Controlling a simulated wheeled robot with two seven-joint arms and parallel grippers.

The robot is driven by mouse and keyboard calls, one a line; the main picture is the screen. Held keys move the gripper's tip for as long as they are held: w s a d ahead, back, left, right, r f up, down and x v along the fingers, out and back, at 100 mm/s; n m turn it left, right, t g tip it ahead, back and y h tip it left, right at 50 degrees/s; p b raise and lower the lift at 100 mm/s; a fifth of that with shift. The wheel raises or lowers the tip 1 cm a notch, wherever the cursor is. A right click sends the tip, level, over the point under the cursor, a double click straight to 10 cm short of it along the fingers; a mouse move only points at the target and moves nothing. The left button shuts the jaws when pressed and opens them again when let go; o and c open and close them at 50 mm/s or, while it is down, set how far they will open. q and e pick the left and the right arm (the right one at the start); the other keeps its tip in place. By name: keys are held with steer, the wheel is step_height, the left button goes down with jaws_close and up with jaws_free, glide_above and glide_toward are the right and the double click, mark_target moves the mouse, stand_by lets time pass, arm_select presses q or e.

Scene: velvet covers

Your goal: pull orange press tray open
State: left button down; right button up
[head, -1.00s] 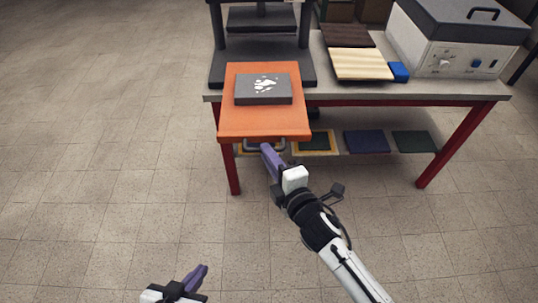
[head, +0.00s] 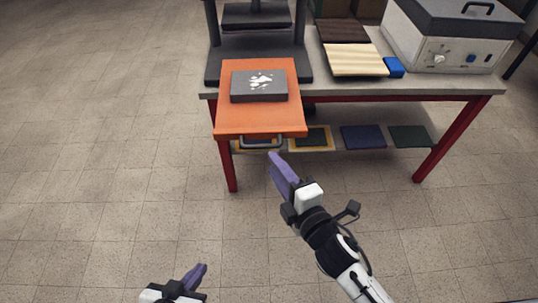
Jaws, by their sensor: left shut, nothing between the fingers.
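The orange press tray (head: 232,122) sticks out well past the front of the table, below the dark press (head: 222,65). A grey block with a white paw-like mark (head: 259,86) lies on it. The tray's grey handle (head: 262,141) hangs at its front edge. My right gripper (head: 275,162) has purple fingers pointing up and left; it is in front of the handle, just to its lower right and apart from it. The fingers overlap from this angle, so their opening is unclear. My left gripper (head: 200,272) is shut and empty, low over the floor at the bottom left.
The red-legged table (head: 440,90) holds dark and pale boards (head: 356,60), a small blue block (head: 394,67) and a white machine with a dark lid (head: 445,50). Several framed or coloured panels (head: 363,137) lie on the shelf below. The floor in front and left is clear.

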steer(key=v, duration=0.4)
stand_by(0.4)
steer(key=s+d+f+m+g+h, duration=0.2)
steer(key=d+m+h, duration=0.1)
steer(key=d+m, duration=0.25)
steer(key=s+d+f+m+g+h, duration=0.1)
steer(key=d+m+g+h, duration=0.15)
steer(key=d+m, duration=0.3)
steer(key=s+d+f+m+g, duration=0.1)
steer(key=s+d+m+g, duration=0.25)
steer(key=s, duration=0.45)
steer(key=s+d+f+m+g, duration=0.1)
steer(key=s+d+m+g, duration=0.15)
steer(key=s+m, duration=0.4)
steer(key=w+a+f+t+y, duration=0.1)
steer(key=a+f+t, duration=0.1)
steer(key=f, duration=0.4)
steer(key=w+a+f+n+t, duration=0.1)
steer(key=a+f+t, duration=0.1)
steer(key=a+f, duration=0.2)
steer(key=shift+w+f+y, duration=0.25)
steer(key=shift+f+y, duration=0.1)
steer(key=shift+f, duration=0.55)
